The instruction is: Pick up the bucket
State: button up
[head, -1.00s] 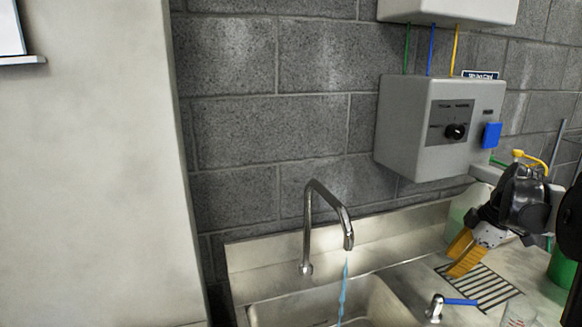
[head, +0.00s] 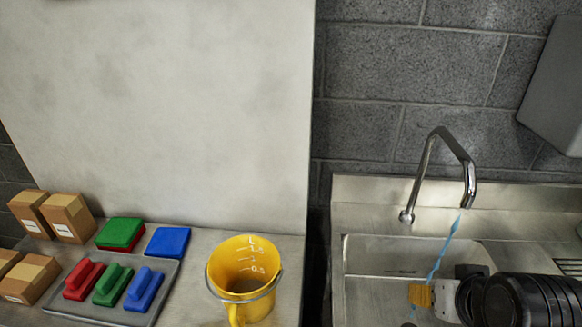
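The yellow bucket (head: 238,258) stands upright on the counter left of the sink, near the counter's right edge. It has white measuring marks inside, a metal bail around its rim and a yellow handle toward the front. My gripper (head: 421,296) is over the sink at the lower right, with a yellow-orange fingertip pointing left toward the bucket. It is well apart from the bucket. I cannot tell how far its fingers are spread, and no object shows in them.
A tray (head: 165,300) holds red, green and blue handled pads. Green and blue pads (head: 167,242) lie behind it. Cardboard boxes (head: 68,217) stand at the far left. The faucet (head: 440,165) runs water into the sink (head: 385,243), between bucket and wall unit (head: 555,90).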

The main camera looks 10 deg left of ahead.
aim_at(244, 270)
jog(key=u, duration=1.4)
